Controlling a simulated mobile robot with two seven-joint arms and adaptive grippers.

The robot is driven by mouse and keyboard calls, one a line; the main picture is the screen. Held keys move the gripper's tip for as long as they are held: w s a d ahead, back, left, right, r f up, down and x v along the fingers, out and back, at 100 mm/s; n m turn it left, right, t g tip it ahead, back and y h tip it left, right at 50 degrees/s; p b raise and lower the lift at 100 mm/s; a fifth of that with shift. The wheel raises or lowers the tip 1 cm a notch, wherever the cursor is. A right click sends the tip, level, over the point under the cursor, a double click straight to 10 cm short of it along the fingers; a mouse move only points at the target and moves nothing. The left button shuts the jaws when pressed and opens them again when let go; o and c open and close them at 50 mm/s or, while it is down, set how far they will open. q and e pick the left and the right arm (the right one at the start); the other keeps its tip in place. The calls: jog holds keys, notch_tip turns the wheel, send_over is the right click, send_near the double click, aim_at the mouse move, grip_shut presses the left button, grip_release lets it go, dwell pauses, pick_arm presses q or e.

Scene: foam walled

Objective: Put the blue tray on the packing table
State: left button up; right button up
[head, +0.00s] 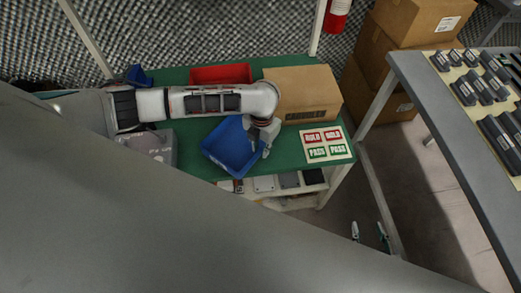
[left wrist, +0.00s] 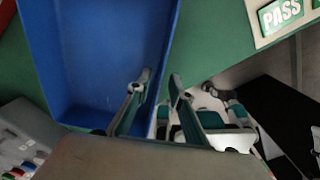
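The blue tray (head: 226,146) is on the green-topped table (head: 190,130), near its front edge. It is turned at an angle, with its front corner at the edge. It fills the upper left of the left wrist view (left wrist: 95,55). My left gripper (head: 266,142) is at the tray's right side. In the left wrist view its fingers (left wrist: 160,76) stand on either side of the tray's wall, closed in on it. My right gripper (head: 369,234) shows only as two separated fingertips low in the head view. I cannot tell which table is the packing table.
A cardboard box (head: 305,92) and a red bin (head: 220,73) stand behind the tray. A HOLD/PASS card (head: 326,144) lies to its right. A grey table (head: 440,110) with rows of black items is at the right. Stacked cartons (head: 400,40) stand behind; floor lies between the tables.

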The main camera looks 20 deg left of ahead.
pick_arm(q)
notch_tip(320, 180, up, 10)
jog(key=p, duration=0.1)
jog(key=shift+p, duration=0.4)
jog(key=shift+s+d, duration=0.1)
